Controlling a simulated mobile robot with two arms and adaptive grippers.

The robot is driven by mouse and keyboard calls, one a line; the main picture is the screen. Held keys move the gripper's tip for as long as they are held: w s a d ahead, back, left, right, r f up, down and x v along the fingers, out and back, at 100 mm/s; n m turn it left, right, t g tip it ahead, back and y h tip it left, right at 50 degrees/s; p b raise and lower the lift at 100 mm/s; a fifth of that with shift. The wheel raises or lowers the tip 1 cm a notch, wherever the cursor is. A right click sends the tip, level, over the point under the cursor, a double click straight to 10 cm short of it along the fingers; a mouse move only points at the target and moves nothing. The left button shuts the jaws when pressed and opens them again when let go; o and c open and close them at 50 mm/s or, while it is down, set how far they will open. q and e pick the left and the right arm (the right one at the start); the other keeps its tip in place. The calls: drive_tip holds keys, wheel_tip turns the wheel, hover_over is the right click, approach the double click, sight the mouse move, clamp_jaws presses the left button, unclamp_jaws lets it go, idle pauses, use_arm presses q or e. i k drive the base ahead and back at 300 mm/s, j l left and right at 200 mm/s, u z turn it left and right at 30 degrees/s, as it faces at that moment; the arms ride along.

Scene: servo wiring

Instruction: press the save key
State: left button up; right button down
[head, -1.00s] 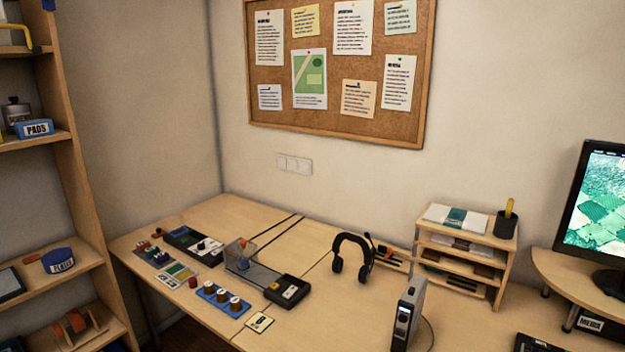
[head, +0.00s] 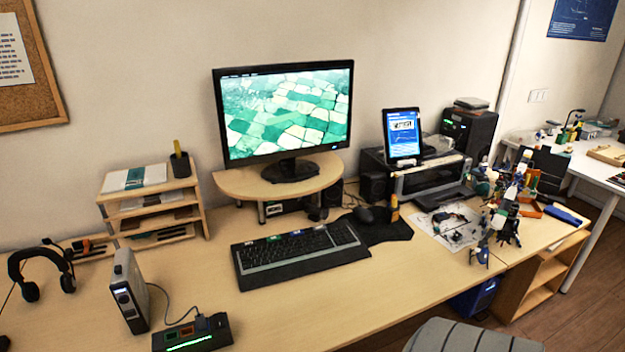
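A black keyboard (head: 298,254) lies on the wooden desk in front of the monitor (head: 284,113). Most of its keys are dark, with a few coloured ones, green and blue, along its back row. The lettering is too small to read, so I cannot tell which key, if any, is the save key. The monitor is on and shows green and white paving. Neither of my grippers shows in the head view.
A power strip (head: 193,334) and a grey upright device (head: 130,290) stand at the front left. Cluttered small parts (head: 497,205) stand further right. A chair back (head: 470,338) is at the front edge.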

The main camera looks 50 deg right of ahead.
sight(294, 233)
drive_tip(key=z, duration=1.6)
